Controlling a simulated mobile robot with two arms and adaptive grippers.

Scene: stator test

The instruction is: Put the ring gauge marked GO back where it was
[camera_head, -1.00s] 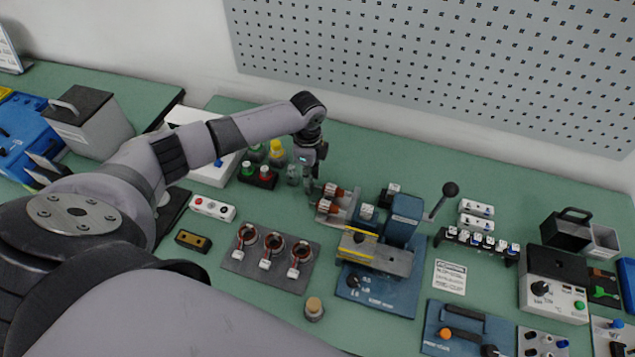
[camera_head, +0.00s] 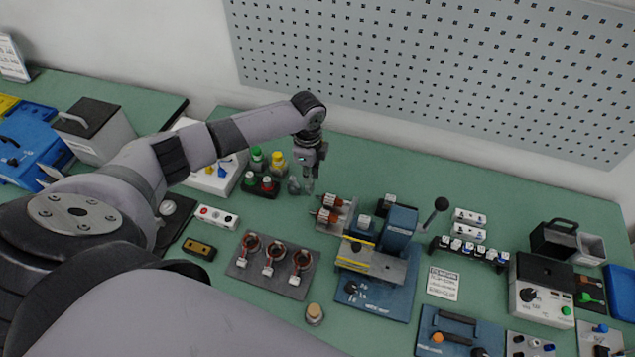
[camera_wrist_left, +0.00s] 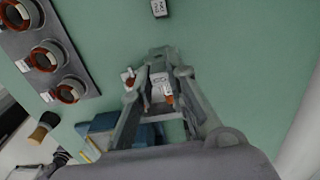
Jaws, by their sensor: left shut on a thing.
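My left gripper (camera_head: 309,190) hangs above the bench, just left of the rack with the red-and-steel rotors (camera_head: 330,203). Its fingers also show in the left wrist view (camera_wrist_left: 170,65), shut on a small grey part with a white label (camera_wrist_left: 160,84), seen between them. This looks like the ring gauge, but I cannot read GO on it and its ring shape is mostly hidden. A dark block with a white two-line label (camera_wrist_left: 158,8) lies on the bench at the wrist view's top edge; its lettering is too blurred to be sure of. My right gripper is not in view.
A plate with several copper stators (camera_head: 273,265) lies front left of the gripper. Bottles with green and yellow caps (camera_head: 277,161) stand close on the left. Green bench behind the gripper is clear.

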